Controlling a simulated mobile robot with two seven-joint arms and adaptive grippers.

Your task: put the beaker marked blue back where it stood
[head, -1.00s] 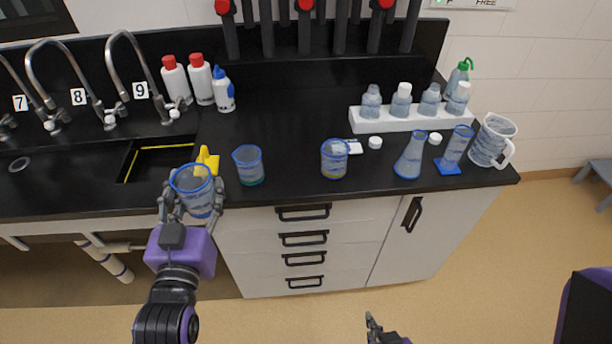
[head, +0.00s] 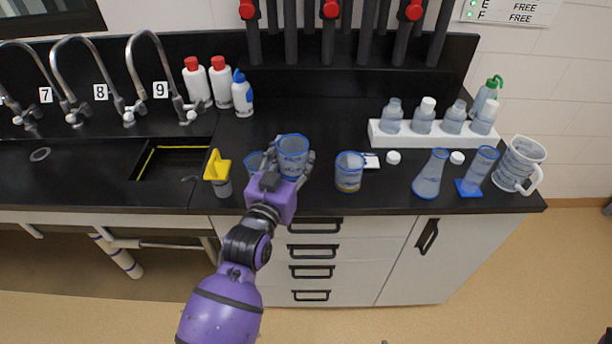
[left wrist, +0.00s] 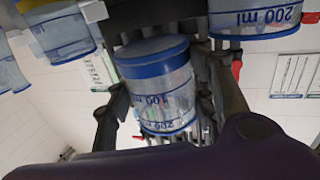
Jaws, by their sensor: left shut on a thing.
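My left gripper (head: 290,166) is shut on a clear beaker (head: 291,150) with a blue rim, and holds it upright over the counter between two other beakers. In the left wrist view the held beaker (left wrist: 160,95) shows a blue base band and sits between the fingers. I cannot tell whether its base touches the counter. A third beaker (head: 349,172) with a yellow base mark stands to the right.
A flask (head: 430,174), a measuring cylinder (head: 478,171) and a jug (head: 519,165) stand right. A white rack (head: 440,138) with bottles is behind.

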